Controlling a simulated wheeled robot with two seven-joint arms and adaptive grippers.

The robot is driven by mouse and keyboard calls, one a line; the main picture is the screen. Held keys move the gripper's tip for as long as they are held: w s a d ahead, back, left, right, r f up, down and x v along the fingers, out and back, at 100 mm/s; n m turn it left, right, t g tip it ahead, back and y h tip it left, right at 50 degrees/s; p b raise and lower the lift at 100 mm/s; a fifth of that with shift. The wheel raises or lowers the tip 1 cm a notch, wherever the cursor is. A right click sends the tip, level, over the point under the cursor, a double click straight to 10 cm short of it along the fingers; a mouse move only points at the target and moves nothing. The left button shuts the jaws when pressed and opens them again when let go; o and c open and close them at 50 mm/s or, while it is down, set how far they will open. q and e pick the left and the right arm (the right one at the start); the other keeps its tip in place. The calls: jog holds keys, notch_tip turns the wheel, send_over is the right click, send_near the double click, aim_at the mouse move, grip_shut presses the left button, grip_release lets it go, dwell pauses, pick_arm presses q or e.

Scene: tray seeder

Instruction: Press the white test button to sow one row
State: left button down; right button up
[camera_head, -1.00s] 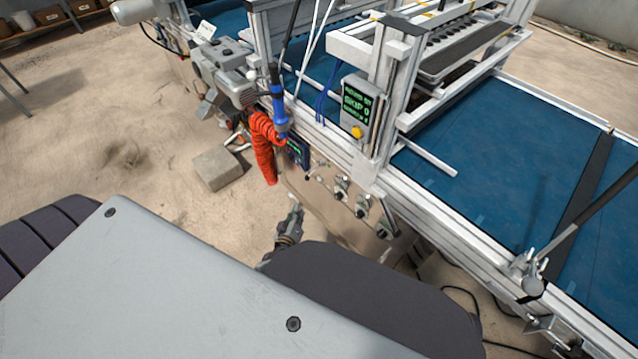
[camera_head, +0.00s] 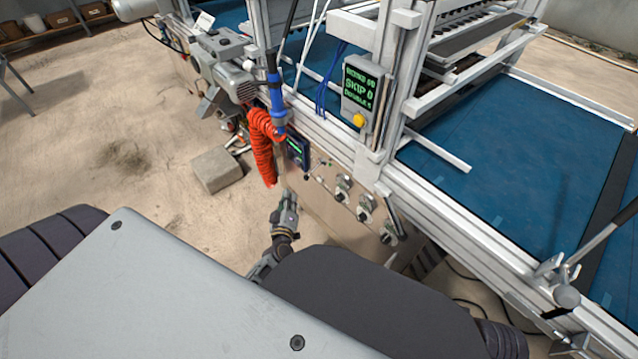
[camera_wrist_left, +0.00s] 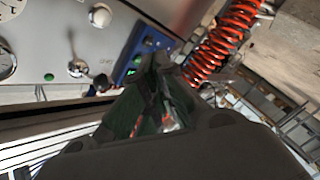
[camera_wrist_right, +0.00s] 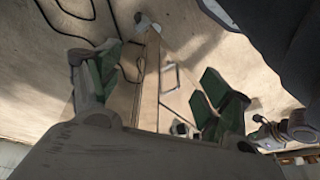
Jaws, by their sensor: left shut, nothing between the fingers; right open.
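A white round button (camera_wrist_left: 100,15) shows on the grey metal panel in the left wrist view, beside a blue control box (camera_wrist_left: 138,48) with green lit parts. The blue box also shows in the head view (camera_head: 297,151) on the machine's side; the white button is too small to make out there. My left gripper (camera_head: 288,198) is shut and empty, in front of the panel and below the blue box. In the left wrist view its fingertips (camera_wrist_left: 163,62) overlap the box's edge; I cannot tell whether they touch. My right gripper (camera_wrist_right: 154,92) is open and empty, above the floor.
An orange coiled hose (camera_head: 262,148) hangs left of the blue box. Several valve knobs (camera_head: 364,214) stick out to its right. A grey display box (camera_head: 359,92) with a yellow button stands above. A concrete block (camera_head: 217,170) lies on the floor at left.

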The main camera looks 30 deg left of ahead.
aim_at(319, 180)
jog(key=shift+r, duration=0.1)
pick_arm(q)
jog(key=shift+w, duration=0.15)
dwell(0.3)
jog(key=w+d+b, duration=0.1)
jog(key=w+d, duration=0.2)
jog(key=w, duration=0.5)
jog(key=shift+d+b, duration=0.15)
jog(key=shift+b, duration=0.2)
pick_arm(e)
jog(key=shift+w+a+f+t+y, duration=0.2)
jog(key=shift+a+f, duration=0.1)
jog(key=shift+f, duration=0.25)
jog(key=shift+w+a+f+t+y, duration=0.1)
jog(key=shift+a+f+t, duration=0.15)
jog(key=shift+f, duration=0.25)
jog(key=shift+f, duration=0.15)
